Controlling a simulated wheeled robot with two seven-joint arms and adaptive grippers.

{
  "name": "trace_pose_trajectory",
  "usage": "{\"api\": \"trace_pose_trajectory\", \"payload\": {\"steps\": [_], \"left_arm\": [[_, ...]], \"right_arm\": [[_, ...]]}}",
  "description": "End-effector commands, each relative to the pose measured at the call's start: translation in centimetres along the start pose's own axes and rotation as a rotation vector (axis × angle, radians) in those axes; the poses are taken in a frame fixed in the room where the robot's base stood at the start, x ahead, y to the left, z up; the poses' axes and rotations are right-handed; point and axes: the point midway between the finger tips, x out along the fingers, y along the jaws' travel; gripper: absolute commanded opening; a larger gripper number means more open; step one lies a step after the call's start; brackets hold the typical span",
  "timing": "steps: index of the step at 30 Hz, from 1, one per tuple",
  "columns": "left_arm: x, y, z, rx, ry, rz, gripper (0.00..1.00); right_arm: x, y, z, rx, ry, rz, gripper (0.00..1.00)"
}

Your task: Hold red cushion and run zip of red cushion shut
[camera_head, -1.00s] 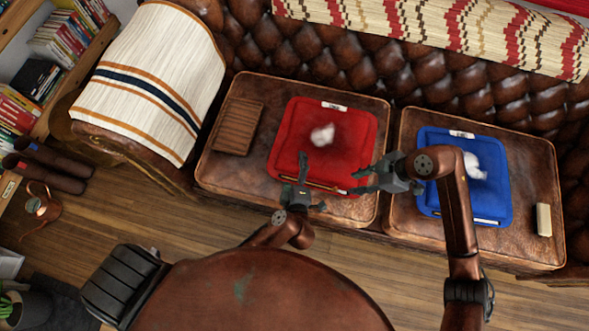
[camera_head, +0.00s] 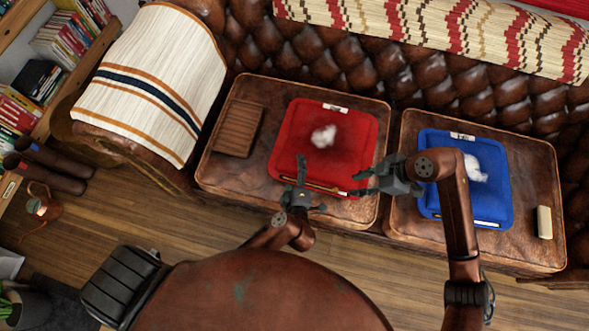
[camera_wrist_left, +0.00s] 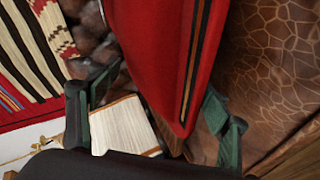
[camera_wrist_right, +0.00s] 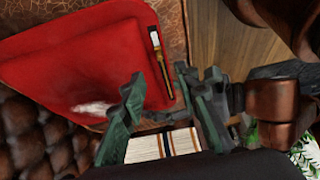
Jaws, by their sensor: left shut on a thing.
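The red cushion (camera_head: 345,145) lies on the left brown leather seat, with white stuffing on its top. Its zip (camera_head: 318,187) runs along the front edge and also shows in the right wrist view (camera_wrist_right: 163,65). My left gripper (camera_head: 304,188) is at that front edge, shut on the red cushion. In the left wrist view, a cushion corner (camera_wrist_left: 180,90) with the zip stripe lies between the fingers. My right gripper (camera_head: 366,185) is open by the cushion's front right corner. In the right wrist view its spread fingers (camera_wrist_right: 170,95) have nothing visible gripped; the zip's end is just beyond them.
A blue cushion (camera_head: 450,190) with white stuffing lies on the right seat, beside a cream block (camera_head: 544,222). A brown slatted piece (camera_head: 238,128) lies left of the red cushion. The tufted backrest (camera_head: 350,55) is behind. My right arm passes over the blue cushion.

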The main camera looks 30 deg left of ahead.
Motion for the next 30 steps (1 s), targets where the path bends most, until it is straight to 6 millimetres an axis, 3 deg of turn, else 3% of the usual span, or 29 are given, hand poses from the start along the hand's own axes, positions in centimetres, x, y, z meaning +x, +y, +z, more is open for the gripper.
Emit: {"api": "trace_pose_trajectory", "payload": {"steps": [3,10,14,22,30], "left_arm": [[0.0,0.1,0.0,0.0,-0.001,0.001,0.3],[0.0,0.1,0.1,0.0,-0.001,0.001,0.29],[0.0,0.1,0.1,0.0,-0.001,0.001,0.29],[0.0,0.0,0.1,0.001,-0.002,0.001,0.29],[0.0,0.0,0.1,0.001,-0.001,0.0,0.29]], "right_arm": [[0.0,0.0,0.0,0.0,0.0,0.0,0.29],[0.0,0.0,-0.1,-0.006,-0.001,0.0,0.25],[0.0,0.1,-1.2,-0.108,-0.023,-0.01,0.25],[0.1,-0.2,-5.8,-0.763,-0.184,-0.117,0.25],[-0.3,-0.3,-7.0,-1.335,-0.347,-0.301,0.25]]}}
